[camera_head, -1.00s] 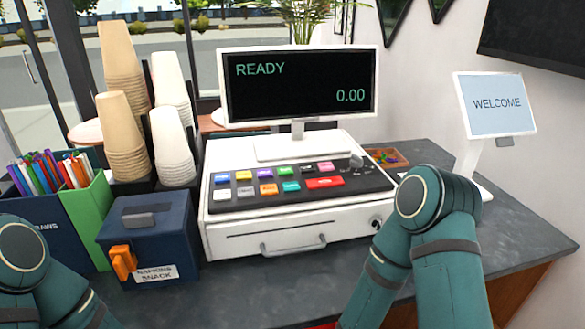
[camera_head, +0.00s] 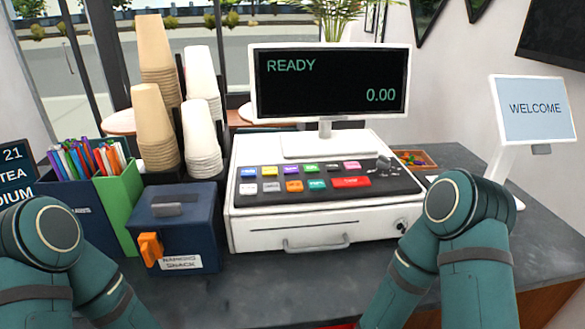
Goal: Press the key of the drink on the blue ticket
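The cash register (camera_head: 275,225) stands in the middle of the counter. Its dark key panel holds two rows of small coloured keys (camera_head: 292,186) and a wide red key (camera_head: 351,182); the key labels are too small to read. Its screen (camera_head: 331,85) reads READY and 0.00. At the left edge a dark sign (camera_head: 14,172) shows part of the text "21", "TEA" and "DIUM"; it is cut off, and I cannot tell if it is the ticket. No blue ticket is clearly seen. My two arms show in front, but neither gripper is in view.
A WELCOME display (camera_head: 535,108) stands at right. The counter's front right (camera_head: 540,240) is clear.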

